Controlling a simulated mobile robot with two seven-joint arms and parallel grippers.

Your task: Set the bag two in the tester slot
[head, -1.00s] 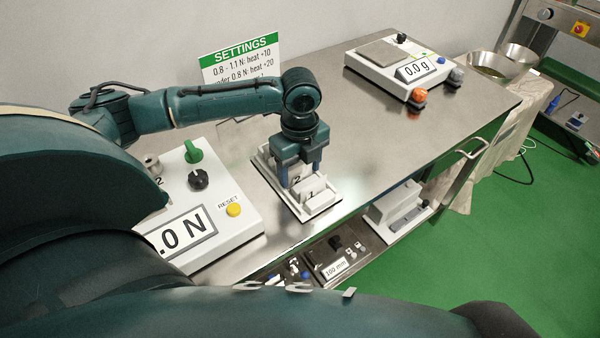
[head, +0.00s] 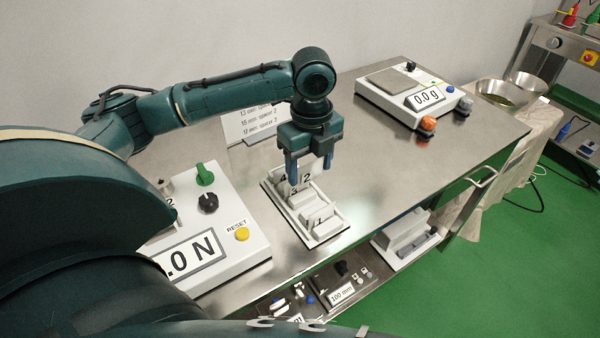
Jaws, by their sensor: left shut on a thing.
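My left gripper (head: 310,168) points down, shut on bag two (head: 306,178), a pale piece marked "2". It holds the bag above the back part of a white tray (head: 325,238). Bags marked "3" (head: 295,192) and "1" (head: 319,219) stand in the tray. I cannot tell whether the lower end of bag two is fully clear of the tray. The tester (head: 228,262), a white box with an "N" display, stands left of the tray. A small metal fitting (head: 166,186) shows on its top. My arm covers its left part, and I cannot make out the slot. My right gripper is not in view.
A text sign (head: 250,124) stands behind, partly covered by my arm. A scale (head: 400,95) reading "0.0 g" and orange and grey knobs stand at the back right. The steel table (head: 400,165) is clear between tray and scale. A lower shelf holds small gear (head: 342,292).

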